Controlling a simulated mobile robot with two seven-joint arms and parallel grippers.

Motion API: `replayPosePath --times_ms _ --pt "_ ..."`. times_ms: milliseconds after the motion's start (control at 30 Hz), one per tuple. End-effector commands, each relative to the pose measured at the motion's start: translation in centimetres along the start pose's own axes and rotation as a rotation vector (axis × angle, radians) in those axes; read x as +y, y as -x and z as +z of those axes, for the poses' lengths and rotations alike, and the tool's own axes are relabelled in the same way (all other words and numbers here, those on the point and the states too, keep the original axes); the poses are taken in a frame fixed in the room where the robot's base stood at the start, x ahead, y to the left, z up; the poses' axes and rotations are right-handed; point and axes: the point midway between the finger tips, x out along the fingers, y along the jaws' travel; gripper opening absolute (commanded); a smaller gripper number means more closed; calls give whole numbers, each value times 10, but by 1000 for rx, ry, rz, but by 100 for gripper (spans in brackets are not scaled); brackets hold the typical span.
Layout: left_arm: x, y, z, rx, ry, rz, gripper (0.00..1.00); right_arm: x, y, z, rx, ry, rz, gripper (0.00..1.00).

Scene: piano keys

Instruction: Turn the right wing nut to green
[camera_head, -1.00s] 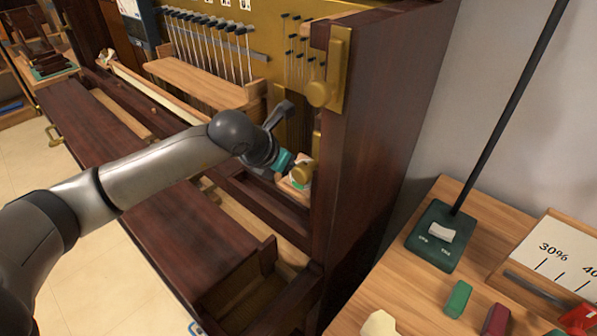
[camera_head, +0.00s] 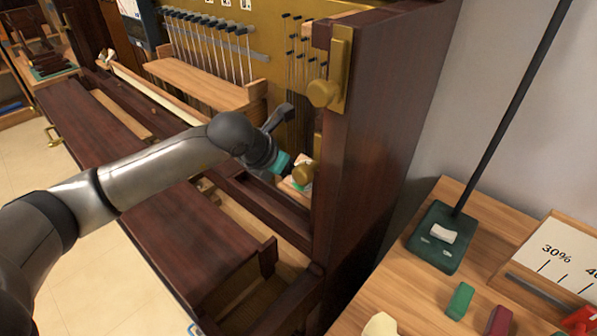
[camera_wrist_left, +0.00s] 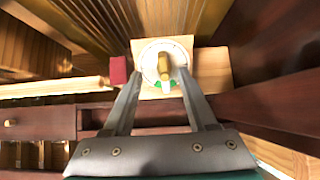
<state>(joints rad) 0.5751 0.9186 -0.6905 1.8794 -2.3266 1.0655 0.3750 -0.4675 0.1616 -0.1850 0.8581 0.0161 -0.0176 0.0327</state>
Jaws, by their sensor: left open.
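The brass wing nut (camera_wrist_left: 165,65) sits on a round white dial (camera_wrist_left: 151,60) on a pale wooden block (camera_wrist_left: 186,43). Green marks (camera_wrist_left: 173,83) show at the dial's lower edge, beside a white pointer. In the head view, the wing nut (camera_head: 303,172) is low inside the dark case's right post. My left gripper (camera_wrist_left: 158,75) is open, with one finger on each side of the dial and the wing nut between them. I cannot tell whether either finger touches it. In the head view, my left gripper (camera_head: 287,165) is just left of the wing nut. My right gripper is out of view.
The dark wooden post (camera_head: 370,110) stands close on the right, with a brass knob (camera_head: 322,93) above. A red block (camera_wrist_left: 118,72) is left of the dial. A side table (camera_head: 400,290) with coloured blocks is at lower right.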

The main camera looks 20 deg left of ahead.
Motion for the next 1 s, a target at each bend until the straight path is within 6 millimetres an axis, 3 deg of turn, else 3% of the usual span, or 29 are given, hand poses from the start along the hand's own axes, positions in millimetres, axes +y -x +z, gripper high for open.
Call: replayPosePath --times_ms 33,300,1000 --pt "0 -6 -4 -2 0 -1 57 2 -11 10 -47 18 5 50" --pt "-1 -4 -4 -3 0 -2 57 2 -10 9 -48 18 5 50" --pt "0 39 -3 -2 1 -1 57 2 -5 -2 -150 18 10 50"
